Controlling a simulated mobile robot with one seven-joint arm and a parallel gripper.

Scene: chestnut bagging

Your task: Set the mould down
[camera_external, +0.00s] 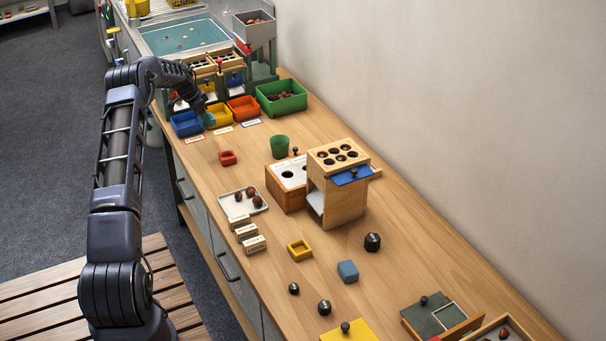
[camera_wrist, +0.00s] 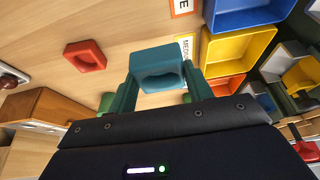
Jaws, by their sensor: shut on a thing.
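A teal square mould (camera_wrist: 158,79) with a hollow is held between the two fingers of my gripper (camera_wrist: 160,86) in the wrist view. The fingers press on its left and right sides. In the external view my gripper (camera_external: 203,112) is at the far left part of the bench, by the coloured bins, and the teal mould (camera_external: 210,121) shows only as a small patch. A red mould (camera_wrist: 85,55) lies on the wood to the left in the wrist view; it also shows in the external view (camera_external: 228,157). I cannot tell whether the teal mould touches the bench.
A blue bin (camera_external: 187,124), yellow bin (camera_external: 219,118), orange bin (camera_external: 244,110) and green bin (camera_external: 284,102) stand near my gripper, with label cards in front. A green cup (camera_external: 280,146) and wooden holed boxes (camera_external: 345,207) stand nearer the middle. Bare wood surrounds the red mould.

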